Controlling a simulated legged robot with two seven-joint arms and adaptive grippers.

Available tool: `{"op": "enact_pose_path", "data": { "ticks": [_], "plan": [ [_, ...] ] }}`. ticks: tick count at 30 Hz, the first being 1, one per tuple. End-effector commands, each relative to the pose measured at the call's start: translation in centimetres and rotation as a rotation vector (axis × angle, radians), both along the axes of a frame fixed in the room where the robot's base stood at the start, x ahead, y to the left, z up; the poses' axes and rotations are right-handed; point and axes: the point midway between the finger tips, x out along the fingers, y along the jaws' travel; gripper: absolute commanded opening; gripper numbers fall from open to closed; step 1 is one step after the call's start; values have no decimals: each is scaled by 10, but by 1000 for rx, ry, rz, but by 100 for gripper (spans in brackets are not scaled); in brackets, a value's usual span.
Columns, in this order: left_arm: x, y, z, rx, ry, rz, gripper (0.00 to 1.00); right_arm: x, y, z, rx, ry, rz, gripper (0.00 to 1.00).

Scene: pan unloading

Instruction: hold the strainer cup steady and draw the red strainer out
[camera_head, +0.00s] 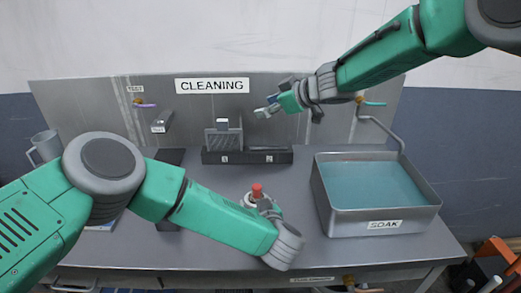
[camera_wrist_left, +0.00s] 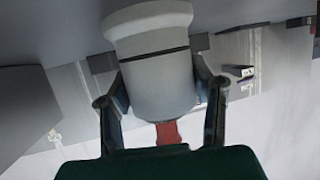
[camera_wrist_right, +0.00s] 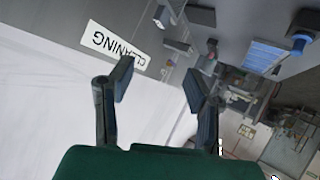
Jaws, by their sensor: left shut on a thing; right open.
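The pale grey strainer cup (camera_head: 264,203) stands upright near the middle of the bench. The red strainer (camera_head: 257,190) sticks up out of its top. My left gripper (camera_head: 268,211) is shut on the cup; the left wrist view shows its fingers on both sides of the cup (camera_wrist_left: 160,75). Part of the red strainer (camera_wrist_left: 168,133) also shows there, partly hidden behind my gripper. My right gripper (camera_head: 268,108) is open and empty, raised near the back panel, well above and behind the cup. Its parted fingers (camera_wrist_right: 158,85) show in the right wrist view.
A soak basin (camera_head: 333,226) with blue liquid stands at the right of the bench. A dark rack (camera_head: 215,157) holding a grey mesh piece stands at the back. A faucet (camera_head: 380,122) rises behind the basin. A grey mug (camera_head: 46,146) is at the left.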

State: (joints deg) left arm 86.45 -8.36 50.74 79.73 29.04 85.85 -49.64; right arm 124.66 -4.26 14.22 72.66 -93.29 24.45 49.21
Motion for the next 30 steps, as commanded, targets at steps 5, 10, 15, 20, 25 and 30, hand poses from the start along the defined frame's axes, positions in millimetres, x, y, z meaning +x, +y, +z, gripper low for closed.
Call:
{"op": "enact_pose_path", "data": {
  "ticks": [5,10,15,20,25,30],
  "plan": [
    [-1,0,-1,-2,3,-2,15,33,-2,2,3,33,-306,44],
    [-1,1,-1,-3,3,-2,15,32,-10,-12,-26,168,-573,44],
    [-1,2,-1,-3,3,-1,15,0,-10,-36,-91,403,-774,44],
    [-1,1,-1,-1,3,-1,15,-51,-1,-53,-182,670,-875,44],
    [-1,1,-1,-1,4,-1,15,-100,13,-57,-274,901,-895,44],
    [-1,0,-1,-2,4,-2,15,-126,21,-55,-326,1017,-884,44]
  ]
}}
